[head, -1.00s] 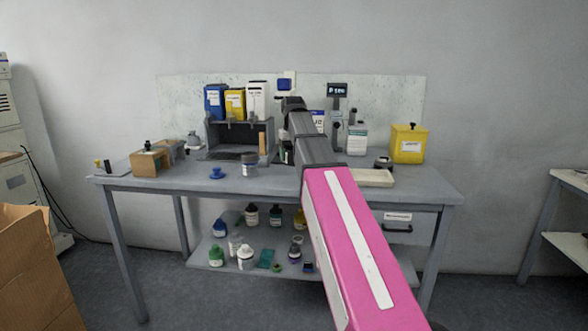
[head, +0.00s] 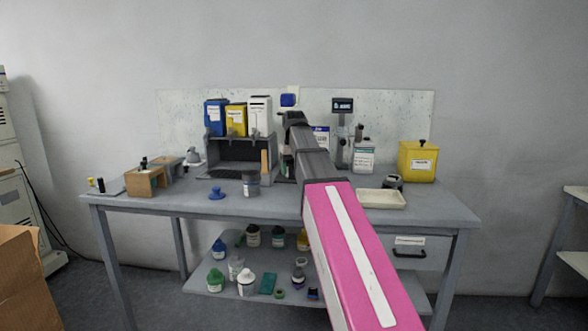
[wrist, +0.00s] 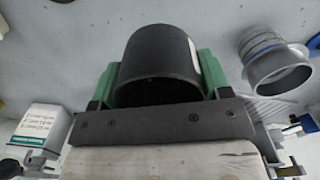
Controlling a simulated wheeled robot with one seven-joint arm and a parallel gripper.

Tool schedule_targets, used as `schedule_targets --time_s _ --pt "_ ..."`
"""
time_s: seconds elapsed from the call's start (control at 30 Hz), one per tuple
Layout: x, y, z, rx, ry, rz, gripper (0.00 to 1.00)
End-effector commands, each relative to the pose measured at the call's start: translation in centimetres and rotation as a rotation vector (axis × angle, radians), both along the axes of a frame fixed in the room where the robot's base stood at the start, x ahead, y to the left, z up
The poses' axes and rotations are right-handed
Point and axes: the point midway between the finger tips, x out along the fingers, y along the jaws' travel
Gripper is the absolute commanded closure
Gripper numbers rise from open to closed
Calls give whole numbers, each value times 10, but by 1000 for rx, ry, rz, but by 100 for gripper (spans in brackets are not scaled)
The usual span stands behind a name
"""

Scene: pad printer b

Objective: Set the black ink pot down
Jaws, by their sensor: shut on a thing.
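The black ink pot (wrist: 157,62) is a dark cylinder with a pale label patch on its right side in the wrist view. My gripper (wrist: 163,76) is shut on it, with one green finger on each side. The grey table (head: 285,209) shows beyond the pot; I cannot tell whether the pot touches it. In the head view my arm hides most of the gripper and pot, near the right side of the dark open-fronted stand (head: 240,153).
A grey cup-like piece with a clear ring (wrist: 274,62) is close right of the pot. A dark-lidded jar (head: 251,185) and blue knob (head: 217,194) stand on the table. A cream tray (head: 382,200) and yellow box (head: 418,162) are at right. Clear table lies at front left.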

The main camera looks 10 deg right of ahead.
Motion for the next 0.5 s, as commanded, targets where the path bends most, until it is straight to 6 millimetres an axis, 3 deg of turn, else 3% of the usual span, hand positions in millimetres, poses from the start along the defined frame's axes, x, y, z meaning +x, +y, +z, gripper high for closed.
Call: schedule_targets --time_s 0.5 --pt "0 0 -31 0 0 0 63"
